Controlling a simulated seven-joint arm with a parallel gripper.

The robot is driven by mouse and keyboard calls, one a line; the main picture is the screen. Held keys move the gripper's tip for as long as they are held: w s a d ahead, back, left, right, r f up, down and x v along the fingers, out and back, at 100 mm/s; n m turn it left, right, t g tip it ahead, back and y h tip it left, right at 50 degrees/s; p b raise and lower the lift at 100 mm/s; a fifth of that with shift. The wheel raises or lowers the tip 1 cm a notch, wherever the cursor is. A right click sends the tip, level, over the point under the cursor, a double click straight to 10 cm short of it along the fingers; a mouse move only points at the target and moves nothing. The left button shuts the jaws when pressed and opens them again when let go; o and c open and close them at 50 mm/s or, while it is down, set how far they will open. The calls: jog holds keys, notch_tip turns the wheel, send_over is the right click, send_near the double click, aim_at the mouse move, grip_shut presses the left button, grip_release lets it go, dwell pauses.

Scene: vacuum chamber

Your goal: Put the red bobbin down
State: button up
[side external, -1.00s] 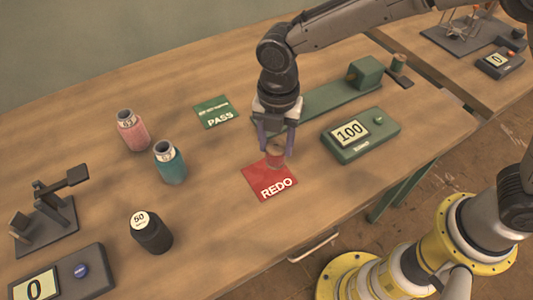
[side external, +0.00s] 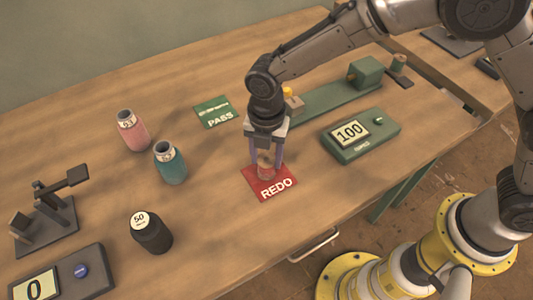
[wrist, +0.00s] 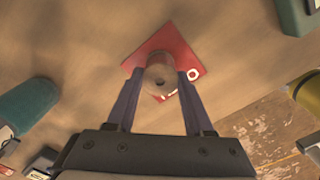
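The red bobbin (side external: 265,168) is upright between the two fingers of my gripper (side external: 266,164), over the red REDO card (side external: 280,186). In the wrist view the bobbin's round pale top (wrist: 160,78) shows between the fingertips (wrist: 161,76), with the red card (wrist: 168,40) under it. My gripper is shut on the bobbin. I cannot tell whether the bobbin's base touches the card.
A green PASS card (side external: 216,112) lies behind, left of my arm. Pink (side external: 132,132) and teal (side external: 170,164) bottles and a black 50 weight (side external: 152,234) stand left. A green box reading 100 (side external: 360,135) is at right. Table around the card is clear.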

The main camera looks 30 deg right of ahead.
aim_at(267, 159)
jog(key=o, duration=0.4)
jog(key=shift+o, duration=0.2)
notch_tip(267, 159, up, 12)
jog(key=shift+r, duration=0.15)
dwell(0.3)
